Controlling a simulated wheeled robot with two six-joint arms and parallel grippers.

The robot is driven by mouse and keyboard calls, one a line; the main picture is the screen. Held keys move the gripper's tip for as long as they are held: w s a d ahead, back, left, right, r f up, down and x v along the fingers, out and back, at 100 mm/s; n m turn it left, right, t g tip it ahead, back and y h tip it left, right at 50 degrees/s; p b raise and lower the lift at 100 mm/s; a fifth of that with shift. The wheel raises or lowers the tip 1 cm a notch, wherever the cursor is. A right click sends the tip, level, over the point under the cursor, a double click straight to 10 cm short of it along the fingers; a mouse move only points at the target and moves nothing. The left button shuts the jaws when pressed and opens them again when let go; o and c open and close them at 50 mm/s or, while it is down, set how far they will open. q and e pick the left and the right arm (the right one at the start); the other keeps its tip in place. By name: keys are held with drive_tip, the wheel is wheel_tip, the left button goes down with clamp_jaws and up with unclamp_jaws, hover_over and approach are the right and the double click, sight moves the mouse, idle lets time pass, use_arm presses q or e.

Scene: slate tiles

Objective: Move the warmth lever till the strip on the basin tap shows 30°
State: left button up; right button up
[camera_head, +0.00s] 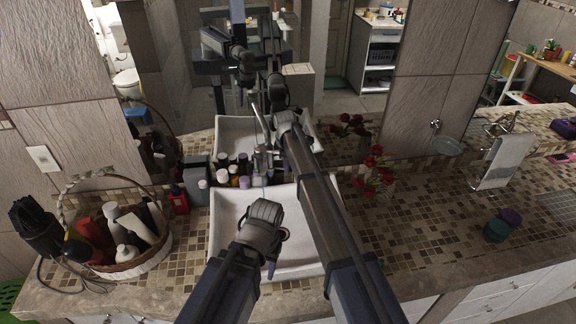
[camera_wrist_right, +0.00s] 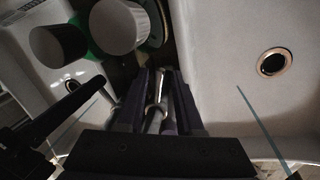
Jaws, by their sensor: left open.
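The metal basin tap (camera_head: 262,160) stands at the back edge of the white basin (camera_head: 222,232). My right gripper (camera_head: 266,122) is above the tap, its fingers partly hidden by the arm. In the right wrist view, a slim silver rod (camera_wrist_right: 157,115), which looks like the tap's lever, lies between its two dark fingers. I cannot tell whether they press on it. The temperature strip is too small to read. A thin pale blue line (camera_wrist_right: 264,122) crosses over the basin. My left gripper (camera_head: 271,268) is open, low over the basin, apart from the tap.
Several bottles (camera_head: 233,170) crowd the counter left of the tap. Red flowers (camera_head: 374,172) stand to its right. A wicker basket (camera_head: 148,262) with bottles is at left. The mirror behind reflects my arms and the basin. The tiled counter (camera_head: 420,220) at right is mostly clear.

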drive_tip(key=shift+o, duration=0.4)
drive_tip(key=shift+r, duration=0.15)
wheel_tip(320, 180, up, 7)
drive_tip(key=s+p, duration=0.1)
drive_tip(key=p, duration=0.6)
drive_tip(key=shift+s+a+r+p, duration=0.15)
drive_tip(key=shift+s+r+p, duration=0.1)
drive_tip(key=shift+p, duration=0.1)
drive_tip(key=shift+f, duration=0.1)
